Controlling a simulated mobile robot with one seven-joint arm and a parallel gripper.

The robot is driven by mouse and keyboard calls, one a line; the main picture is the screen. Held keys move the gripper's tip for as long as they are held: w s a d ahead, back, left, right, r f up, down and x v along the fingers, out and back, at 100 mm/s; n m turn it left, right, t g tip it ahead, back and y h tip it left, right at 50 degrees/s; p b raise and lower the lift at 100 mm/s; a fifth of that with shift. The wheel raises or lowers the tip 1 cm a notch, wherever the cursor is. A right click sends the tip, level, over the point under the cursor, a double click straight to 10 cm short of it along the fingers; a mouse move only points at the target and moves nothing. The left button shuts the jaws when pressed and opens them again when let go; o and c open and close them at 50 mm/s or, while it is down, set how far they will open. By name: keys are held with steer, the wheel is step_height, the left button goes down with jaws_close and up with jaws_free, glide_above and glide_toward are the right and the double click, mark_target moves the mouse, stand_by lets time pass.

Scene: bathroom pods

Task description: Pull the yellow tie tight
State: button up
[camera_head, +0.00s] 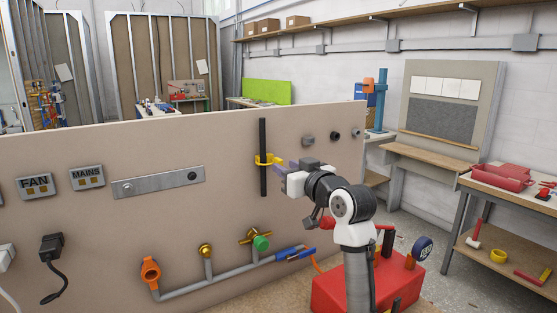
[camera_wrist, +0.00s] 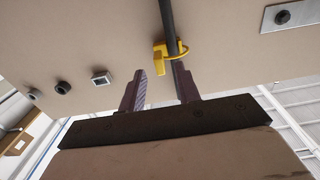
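The yellow tie (camera_head: 265,160) loops around a black vertical bar (camera_head: 263,135) on the beige panel. In the wrist view the tie (camera_wrist: 181,50) shows as a loose-looking loop, with a blocky yellow part to the left of the bar (camera_wrist: 167,18). My gripper (camera_head: 282,166) is just right of the tie in the head view. The tie is just beyond the fingertips. The right finger overlaps the lower bar. Whether a finger touches the tie cannot be told.
The panel (camera_head: 110,150) carries a metal plate (camera_head: 158,184), FAN and MAINS switches, and several round fittings right of the bar. Below runs a grey pipe (camera_head: 215,283) with valves. A red toolbox (camera_head: 365,283) stands below my arm. Space right of the bar is partly taken by my arm.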

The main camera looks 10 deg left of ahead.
mark_target(282, 164)
steer(key=shift+p+x, duration=0.4)
steer(key=shift+x, duration=1.95)
jaws_close()
